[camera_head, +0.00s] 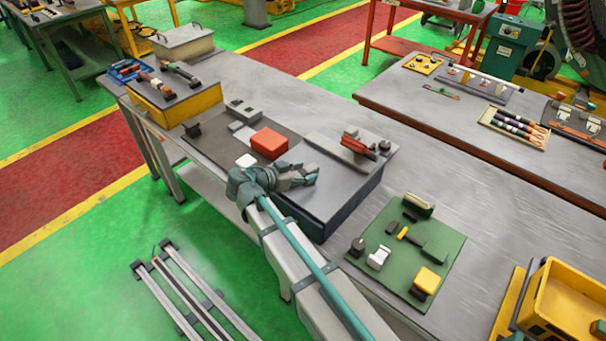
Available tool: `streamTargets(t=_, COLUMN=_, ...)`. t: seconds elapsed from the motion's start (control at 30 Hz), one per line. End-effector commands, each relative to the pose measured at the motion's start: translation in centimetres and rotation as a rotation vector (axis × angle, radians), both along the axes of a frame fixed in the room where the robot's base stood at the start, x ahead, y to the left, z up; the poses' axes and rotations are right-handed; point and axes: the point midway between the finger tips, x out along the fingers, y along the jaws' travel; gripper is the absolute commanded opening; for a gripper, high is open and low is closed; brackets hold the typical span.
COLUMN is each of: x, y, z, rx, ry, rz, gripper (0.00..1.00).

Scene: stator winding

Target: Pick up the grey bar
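A long flat grey bar (342,156) lies on the right part of the dark work board (322,203), with a red clamp-like part (357,146) on or against it. I take it as the grey bar, but a smaller grey block (243,111) also sits at the board's far left. My gripper (313,175) is over the board, in front and left of the long bar, pointing right. Its fingertips look apart with nothing between them. My gripper and arm hide part of the board's front edge.
A green mat (390,262) with several tools lies to the right. A yellow box (180,105) stands at the far left. Bare tabletop (440,175) lies behind the mat.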

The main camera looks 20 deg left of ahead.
Motion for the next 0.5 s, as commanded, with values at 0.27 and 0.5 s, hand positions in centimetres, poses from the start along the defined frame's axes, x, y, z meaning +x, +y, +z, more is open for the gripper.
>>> streamTargets(t=0.27, x=-0.03, y=0.01, z=0.01, rx=0.0, ry=0.0, rz=0.0, gripper=0.07)
streamTargets(t=0.5, x=-0.02, y=0.01, z=0.05, rx=-0.001, ry=-0.001, rz=0.0, gripper=0.0)
